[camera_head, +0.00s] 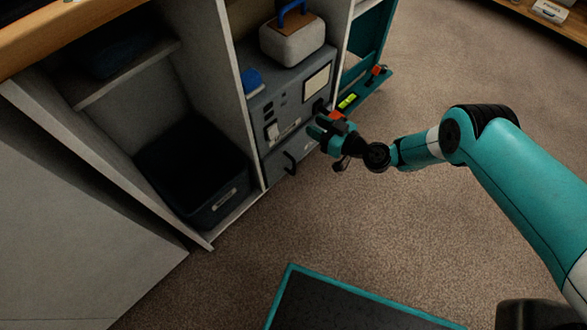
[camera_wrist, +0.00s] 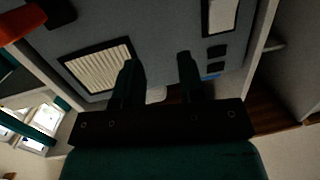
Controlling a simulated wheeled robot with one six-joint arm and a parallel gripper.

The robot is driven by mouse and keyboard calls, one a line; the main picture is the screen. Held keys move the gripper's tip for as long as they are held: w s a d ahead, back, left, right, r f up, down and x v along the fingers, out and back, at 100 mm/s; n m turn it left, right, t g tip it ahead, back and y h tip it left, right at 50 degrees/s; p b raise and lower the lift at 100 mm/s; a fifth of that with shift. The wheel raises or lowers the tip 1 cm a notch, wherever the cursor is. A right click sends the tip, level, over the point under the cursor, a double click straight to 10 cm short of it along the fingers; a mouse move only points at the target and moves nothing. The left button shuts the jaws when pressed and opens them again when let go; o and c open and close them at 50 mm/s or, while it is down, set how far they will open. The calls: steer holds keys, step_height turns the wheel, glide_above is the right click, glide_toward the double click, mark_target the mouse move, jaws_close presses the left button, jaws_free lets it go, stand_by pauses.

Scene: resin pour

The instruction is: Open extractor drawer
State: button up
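The grey extractor (camera_head: 263,105) sits in the middle bay of a white cabinet in the head view. Its drawer front (camera_head: 275,170) is at the bottom and looks shut, with a dark curved handle (camera_head: 290,163). My teal gripper (camera_head: 322,132) is in front of the extractor's right side, above and right of the handle. In the wrist view, the two dark fingers of my gripper (camera_wrist: 158,64) are apart with nothing held between them. They face the extractor's panel (camera_wrist: 155,35), with its pale framed grille and small dark buttons. The handle is not clear in the wrist view.
A dark bin (camera_head: 195,180) stands in the left bay. A pale case with a blue handle (camera_head: 293,40) rests on the extractor. A teal shelf (camera_head: 365,90) with small coloured items is close right of my gripper.

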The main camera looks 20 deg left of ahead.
steer(key=s+d+f+m+t+b, duration=0.1)
steer(key=s+d+f+t, duration=0.1)
steer(key=s+d+f, duration=0.3)
steer(key=s+d+f+m+t+h+b, duration=0.15)
steer(key=s+f, duration=0.25)
steer(key=f, duration=0.4)
steer(key=s+d+f+m+t+b, duration=0.1)
steer(key=s+d+f+t, duration=0.1)
steer(key=s+f, duration=0.3)
steer(key=b, duration=1.8)
glide_toward(294, 174)
steer(key=w+a+r, duration=0.4)
steer(key=w+a, duration=0.1)
steer(key=a, duration=0.1)
steer(key=shift+w+a+r+n+b, duration=0.15)
steer(key=shift+w+a+b, duration=0.15)
steer(key=shift+a+b, duration=0.3)
steer(key=shift+w+a+r+n+b, duration=0.1)
steer(key=shift+w+a+b, duration=0.25)
steer(key=shift+a, duration=0.3)
jaws_close()
